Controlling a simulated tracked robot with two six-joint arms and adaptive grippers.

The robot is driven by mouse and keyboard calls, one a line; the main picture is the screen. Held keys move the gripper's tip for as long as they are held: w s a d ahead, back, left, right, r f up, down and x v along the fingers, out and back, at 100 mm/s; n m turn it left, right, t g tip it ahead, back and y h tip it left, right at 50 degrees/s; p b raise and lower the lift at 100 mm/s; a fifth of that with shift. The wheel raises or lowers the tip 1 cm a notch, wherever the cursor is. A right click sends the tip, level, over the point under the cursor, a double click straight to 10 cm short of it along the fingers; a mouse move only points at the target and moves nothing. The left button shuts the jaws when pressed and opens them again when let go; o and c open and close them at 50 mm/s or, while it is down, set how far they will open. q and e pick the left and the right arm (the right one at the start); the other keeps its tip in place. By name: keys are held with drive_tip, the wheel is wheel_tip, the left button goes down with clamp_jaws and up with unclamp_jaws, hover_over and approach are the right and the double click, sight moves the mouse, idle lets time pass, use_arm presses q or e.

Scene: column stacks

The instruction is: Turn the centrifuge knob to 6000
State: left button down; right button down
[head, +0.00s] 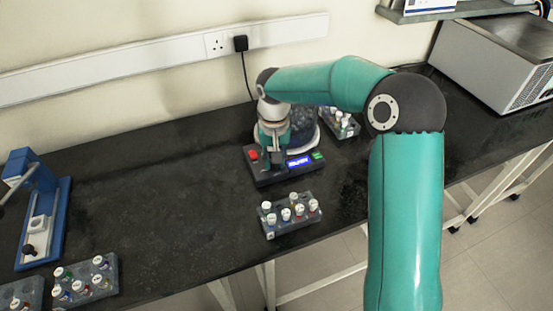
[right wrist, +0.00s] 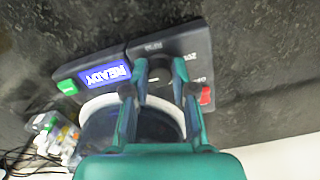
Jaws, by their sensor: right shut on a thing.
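The centrifuge (head: 262,178) stands on the black bench, with a dark front panel, a blue lit display (head: 299,162), a red switch (head: 253,155) and a green button (head: 318,156). My right gripper (head: 273,163) reaches down onto its panel. In the right wrist view the display reads READY (right wrist: 105,76), upside down. The dark round knob (right wrist: 159,72) sits between the fingertips of my right gripper (right wrist: 157,90), which are shut on it. The fingers hide part of the dial; its small printed marks and the knob's pointer are too blurred to read. My left gripper is not in view.
A tube rack (head: 291,227) stands in front of the centrifuge, another (head: 340,133) behind it at right. More racks (head: 107,280) and a blue stand (head: 57,213) are at the left. A large grey machine (head: 484,66) is at the back right. The bench middle-left is clear.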

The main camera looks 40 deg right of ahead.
drive_tip(key=shift+w+d+r, duration=0.15)
drive_tip(key=shift+w+r, duration=0.05)
drive_tip(key=shift+w, duration=0.05)
drive_tip(key=c, duration=1.1)
unclamp_jaws()
drive_tip(key=shift+o, duration=0.8)
drive_tip(key=shift+s+f, duration=0.1)
drive_tip(key=shift+f, duration=0.05)
wheel_tip(320, 180, up, 12)
drive_tip(key=shift+f, duration=0.1)
